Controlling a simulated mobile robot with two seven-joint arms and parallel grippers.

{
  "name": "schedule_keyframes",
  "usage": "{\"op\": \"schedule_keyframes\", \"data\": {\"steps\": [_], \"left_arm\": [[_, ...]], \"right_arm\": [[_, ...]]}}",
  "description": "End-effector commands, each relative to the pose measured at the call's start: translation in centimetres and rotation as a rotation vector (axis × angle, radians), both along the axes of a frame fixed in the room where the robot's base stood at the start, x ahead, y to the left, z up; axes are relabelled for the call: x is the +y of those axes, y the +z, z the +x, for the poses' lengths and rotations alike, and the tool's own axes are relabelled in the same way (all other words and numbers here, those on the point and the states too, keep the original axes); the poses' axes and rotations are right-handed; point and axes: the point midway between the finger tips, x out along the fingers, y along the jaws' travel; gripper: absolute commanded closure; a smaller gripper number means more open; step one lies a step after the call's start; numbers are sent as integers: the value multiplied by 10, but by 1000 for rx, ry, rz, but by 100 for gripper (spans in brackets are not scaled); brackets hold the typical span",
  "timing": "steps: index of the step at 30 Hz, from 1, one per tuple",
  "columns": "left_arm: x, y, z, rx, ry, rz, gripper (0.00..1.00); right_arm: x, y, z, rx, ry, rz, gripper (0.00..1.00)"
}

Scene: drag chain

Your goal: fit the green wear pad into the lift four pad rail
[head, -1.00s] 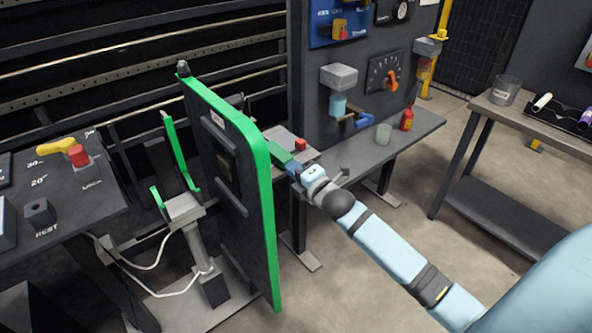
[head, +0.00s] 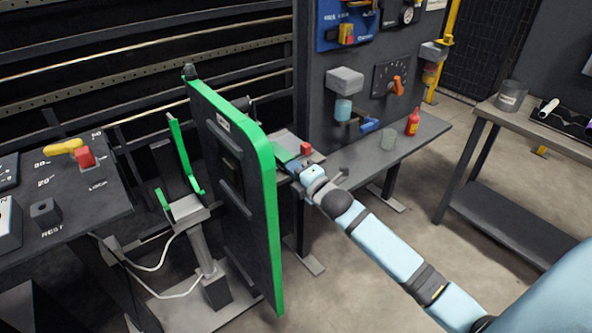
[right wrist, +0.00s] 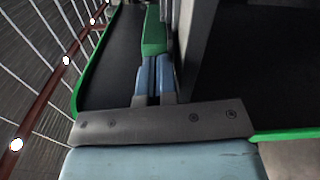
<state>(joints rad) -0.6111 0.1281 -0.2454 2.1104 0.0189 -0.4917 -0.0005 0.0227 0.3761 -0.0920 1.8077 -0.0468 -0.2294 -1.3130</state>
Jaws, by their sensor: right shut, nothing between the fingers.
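A green block (head: 283,154), which looks like the wear pad, shows just past the fingertips of my right gripper (head: 294,165), behind the edge of the green-rimmed panel. In the right wrist view the green block (right wrist: 154,32) lies straight ahead of the blue fingers (right wrist: 154,62). The fingers are shut with nothing between them, and their tips are at or very near its end. I cannot tell whether they touch. The block lies along a dark grey upright face on its right. The panel hides part of this spot in the head view, and I cannot make out the rail for certain.
The tall green-rimmed panel (head: 264,230) stands close left of my right gripper. A control desk (head: 85,205) is at left. Open floor lies front right.

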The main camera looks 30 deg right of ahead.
Motion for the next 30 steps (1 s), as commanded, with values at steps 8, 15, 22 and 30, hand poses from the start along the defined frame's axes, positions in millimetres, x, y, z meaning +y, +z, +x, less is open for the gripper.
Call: {"op": "schedule_keyframes", "data": {"steps": [8,15,22,30], "left_arm": [[0,0,0,0,0,0,33],[0,0,0,0,0,0,33],[0,-1,0,0,0,0,33],[0,-1,0,0,0,0,33]], "right_arm": [[0,0,6,0,0,-1,100],[1,0,11,0,0,-2,100],[1,0,15,0,0,-2,100],[2,0,21,0,0,-1,100]]}}
